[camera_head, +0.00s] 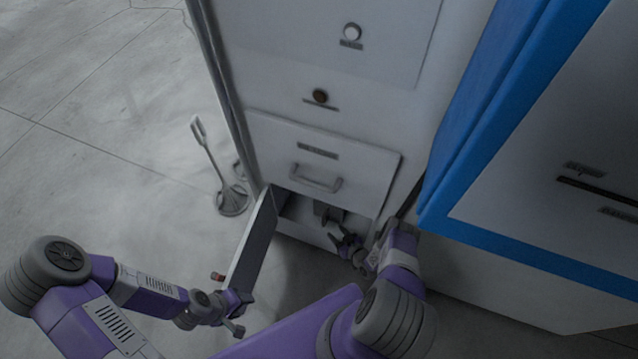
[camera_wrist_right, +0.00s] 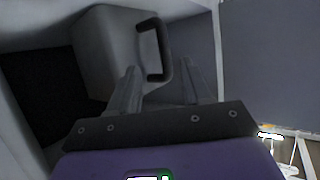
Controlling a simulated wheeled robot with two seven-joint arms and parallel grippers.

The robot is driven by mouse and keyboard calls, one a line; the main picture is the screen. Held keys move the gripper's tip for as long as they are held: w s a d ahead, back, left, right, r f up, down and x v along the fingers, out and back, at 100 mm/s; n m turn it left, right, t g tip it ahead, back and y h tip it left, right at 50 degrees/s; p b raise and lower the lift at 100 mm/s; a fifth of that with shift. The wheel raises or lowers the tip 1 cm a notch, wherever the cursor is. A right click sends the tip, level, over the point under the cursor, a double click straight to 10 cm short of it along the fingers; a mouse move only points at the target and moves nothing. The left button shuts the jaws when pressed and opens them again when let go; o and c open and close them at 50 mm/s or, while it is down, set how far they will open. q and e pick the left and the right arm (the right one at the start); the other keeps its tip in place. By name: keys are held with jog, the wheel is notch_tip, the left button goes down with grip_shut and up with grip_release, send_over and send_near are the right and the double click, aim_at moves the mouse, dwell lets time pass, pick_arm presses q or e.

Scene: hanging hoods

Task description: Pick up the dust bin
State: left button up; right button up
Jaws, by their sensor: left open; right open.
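The dust bin appears to be the grey box (camera_wrist_right: 103,45) with a dark handle (camera_wrist_right: 165,60) inside the low compartment in the right wrist view. In the head view a small grey part of it (camera_head: 323,212) shows in the opening; the rest is hidden. My right gripper (camera_head: 345,240) is open and empty at this opening. In the right wrist view its two fingers (camera_wrist_right: 161,78) point toward the bin, with the handle ahead between them; contact cannot be told. My left gripper (camera_head: 238,312) is open and empty near the lower end of the open door (camera_head: 253,242).
The low door stands swung out to the left, with a reddish knob (camera_head: 217,276) on its outer side. A white drawer front (camera_head: 350,160) with a handle is above the opening. A blue-edged cabinet (camera_head: 480,240) stands close on the right. A metal stand (camera_head: 231,200) is on the floor left.

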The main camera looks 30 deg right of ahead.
jog(key=b+x, duration=0.1)
jog(key=x, duration=0.1)
jog(key=b+x, duration=0.1)
jog(key=x, duration=0.1)
jog(key=b+x, duration=0.1)
jog(key=x, duration=0.2)
jog(key=shift+a, duration=0.3)
jog(key=shift+w, duration=0.4)
grip_shut()
jog(key=shift+w, duration=0.1)
